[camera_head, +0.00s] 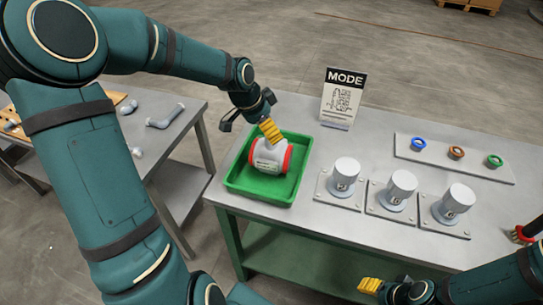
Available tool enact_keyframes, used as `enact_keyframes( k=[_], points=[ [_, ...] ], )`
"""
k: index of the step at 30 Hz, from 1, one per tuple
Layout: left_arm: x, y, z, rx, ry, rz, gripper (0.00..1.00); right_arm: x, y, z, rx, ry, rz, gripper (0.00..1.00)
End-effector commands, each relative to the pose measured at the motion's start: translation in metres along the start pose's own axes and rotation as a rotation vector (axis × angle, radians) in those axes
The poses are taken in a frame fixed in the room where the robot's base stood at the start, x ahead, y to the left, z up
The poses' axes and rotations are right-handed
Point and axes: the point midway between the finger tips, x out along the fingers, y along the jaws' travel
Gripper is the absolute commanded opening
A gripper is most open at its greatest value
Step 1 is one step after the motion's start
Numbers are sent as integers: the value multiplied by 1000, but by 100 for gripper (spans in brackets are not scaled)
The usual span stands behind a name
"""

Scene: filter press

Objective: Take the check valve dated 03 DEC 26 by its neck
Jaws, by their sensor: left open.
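A white valve body with red end rings (268,158) lies in the green tray (236,184) on the grey table. A small label shows on its front, but the date on it is too small to read. My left gripper (254,122) is open just above the valve, with its yellow finger pad close over the valve's top. I cannot tell whether the pad touches it, and the neck is largely hidden behind the pad. My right gripper (369,285) is low at the front, off the table edge, with yellow pads; its opening is unclear.
Right of the tray stand three white capped cylinders on plates (343,178). Behind them are a MODE sign (341,97) and a strip with blue, brown and green rings (455,157). A second table (178,128) with grey parts stands at left.

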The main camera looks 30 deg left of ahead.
Motion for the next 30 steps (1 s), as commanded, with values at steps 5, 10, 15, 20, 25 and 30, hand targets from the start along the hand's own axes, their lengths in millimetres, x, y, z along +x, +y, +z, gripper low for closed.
enact_keyframes(
  k=[5,10,15,20,25,30],
  points=[
    [28,1,-2,1,0,5,74,8,3,3,-2,-6,-1,51],
    [46,1,-3,2,1,3,74,12,4,5,-3,-11,-1,51],
    [49,1,-3,0,1,1,74,12,4,6,-4,-12,-1,51],
    [49,1,-3,0,1,1,68,12,4,6,-4,-12,-1,51],
    [48,1,-3,0,1,1,8,12,4,6,-4,-12,-1,51],
    [48,0,-4,1,3,-1,0,12,4,6,-4,-12,-1,51]
  ],
)
